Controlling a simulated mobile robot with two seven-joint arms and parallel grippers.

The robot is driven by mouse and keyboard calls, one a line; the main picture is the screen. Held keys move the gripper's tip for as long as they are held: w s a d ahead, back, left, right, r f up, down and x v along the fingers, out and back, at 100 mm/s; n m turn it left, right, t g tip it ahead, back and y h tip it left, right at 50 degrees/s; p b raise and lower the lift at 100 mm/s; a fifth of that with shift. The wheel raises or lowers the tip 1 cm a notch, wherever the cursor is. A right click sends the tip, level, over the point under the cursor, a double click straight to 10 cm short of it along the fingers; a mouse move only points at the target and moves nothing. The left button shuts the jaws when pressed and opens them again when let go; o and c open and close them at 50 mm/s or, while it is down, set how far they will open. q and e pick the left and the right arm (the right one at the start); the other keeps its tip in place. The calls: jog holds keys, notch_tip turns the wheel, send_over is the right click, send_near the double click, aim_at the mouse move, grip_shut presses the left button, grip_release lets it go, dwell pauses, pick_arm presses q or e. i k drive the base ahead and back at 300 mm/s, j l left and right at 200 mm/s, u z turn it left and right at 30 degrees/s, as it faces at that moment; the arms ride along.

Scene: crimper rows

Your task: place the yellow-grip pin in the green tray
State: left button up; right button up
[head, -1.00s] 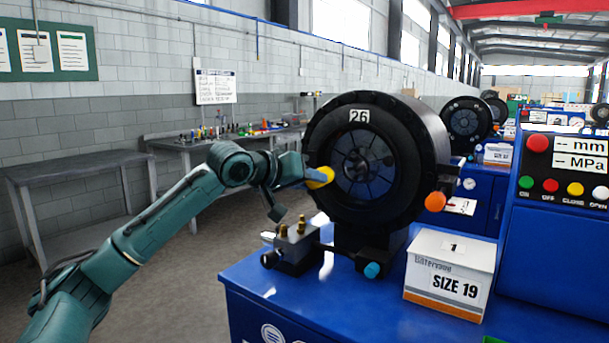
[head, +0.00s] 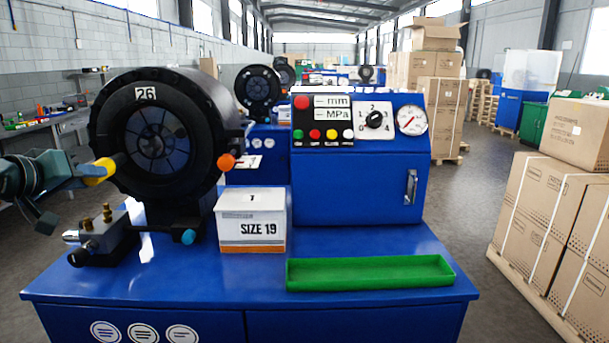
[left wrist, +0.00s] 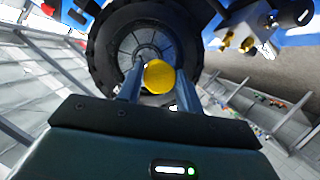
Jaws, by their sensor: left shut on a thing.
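My left gripper (head: 88,173) is shut on the yellow-grip pin (head: 101,170), in front of the left side of the black crimper head (head: 185,88) marked 26. In the left wrist view the pin's round yellow end (left wrist: 159,77) sits between the two fingers, with the crimper's face behind it. A dark part of the pin points toward that face; I cannot tell whether it touches. The green tray (head: 370,284) lies at the front right of the blue bench and looks empty. My right gripper is not in view.
A white SIZE 19 box (head: 251,217) stands between crimper and tray. A blue control cabinet (head: 358,180) rises behind the tray. A metal block with brass fittings (head: 105,238) sits below my left gripper. Stacked cartons (head: 555,205) stand off to the right.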

aim_at(368, 276)
jog(key=k+l, duration=0.75)
